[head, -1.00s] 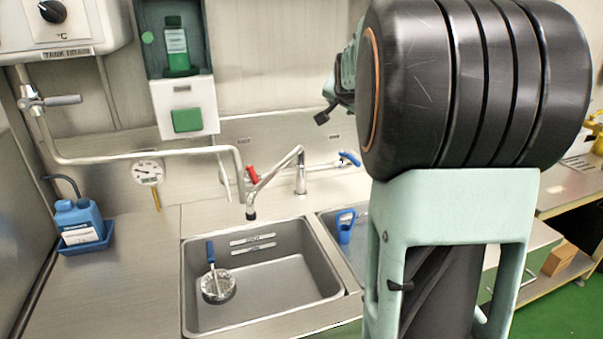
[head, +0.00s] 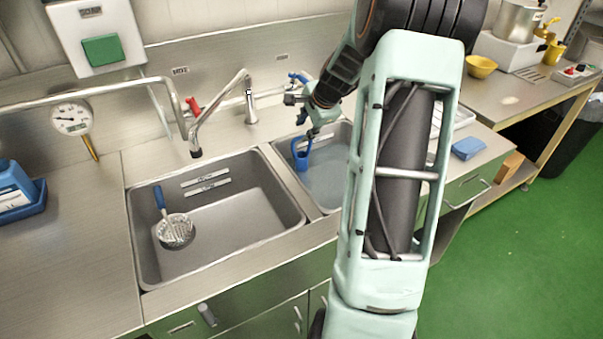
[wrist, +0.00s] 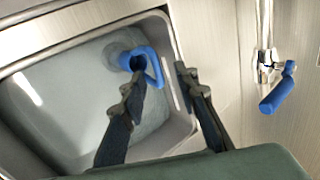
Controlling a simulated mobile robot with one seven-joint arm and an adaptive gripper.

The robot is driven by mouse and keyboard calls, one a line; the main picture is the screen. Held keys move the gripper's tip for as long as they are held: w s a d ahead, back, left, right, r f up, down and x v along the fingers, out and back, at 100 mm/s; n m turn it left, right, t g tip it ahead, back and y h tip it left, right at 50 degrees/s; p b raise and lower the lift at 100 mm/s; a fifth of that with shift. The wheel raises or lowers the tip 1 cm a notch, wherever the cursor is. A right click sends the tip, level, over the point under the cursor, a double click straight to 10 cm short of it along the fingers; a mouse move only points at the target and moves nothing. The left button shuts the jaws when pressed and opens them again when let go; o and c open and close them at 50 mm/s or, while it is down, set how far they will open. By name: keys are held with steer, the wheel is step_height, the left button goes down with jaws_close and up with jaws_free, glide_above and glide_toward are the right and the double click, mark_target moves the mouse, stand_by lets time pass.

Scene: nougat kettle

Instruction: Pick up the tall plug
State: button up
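The tall plug is blue with an upright loop handle (head: 301,157) and stands in the right-hand sink basin (head: 331,196). In the wrist view its loop (wrist: 154,64) lies between my two fingertips. My gripper (head: 312,133) is just above and beside the loop, pointing down into the basin. In the wrist view my gripper (wrist: 161,67) is open, with one finger overlapping the loop's opening and the other to the right of the loop. I cannot tell whether either finger touches it. The plug's base is partly blurred by water.
A blue-handled strainer (head: 175,230) lies in the left basin (head: 225,230). The faucet (head: 213,112) stands behind the sinks. A blue-handled valve (wrist: 277,95) is beside the basin in the wrist view. A blue sponge (head: 468,148) lies on the counter at right.

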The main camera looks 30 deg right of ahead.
steer(key=shift+s+d+p+x, duration=0.1)
steer(key=shift+p+x, duration=0.05)
steer(key=shift+x, duration=0.95)
steer(key=shift+s+d+p+x, duration=0.1)
steer(key=shift+d+p+x, duration=0.05)
steer(key=shift+x, duration=0.95)
steer(key=shift+s+d+p+x, duration=0.1)
steer(key=shift+p+x, duration=0.05)
steer(key=shift+x, duration=0.95)
steer(key=shift+f, duration=0.15)
steer(key=shift+c, duration=0.3)
jaws_close()
